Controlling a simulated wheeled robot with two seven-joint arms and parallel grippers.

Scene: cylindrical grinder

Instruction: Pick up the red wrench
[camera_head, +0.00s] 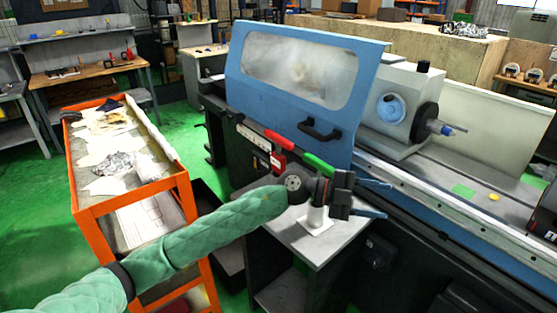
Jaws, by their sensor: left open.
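A red bar (279,139), which looks like the red wrench, lies along the front ledge of the grinder below its blue door. A green bar (318,164) lies in line with it to the right. I cannot make out the ends of either bar clearly. My left gripper (387,200) is open, with its two blue fingers apart and pointing right. It is empty, to the right of and nearer than the red bar, and shows above the grey side table. My right gripper is not in view.
The blue grinder door (303,75) has a black handle (319,130). An orange cart (128,205) with papers and crumpled foil stands at left. Green floor is clear behind the cart.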

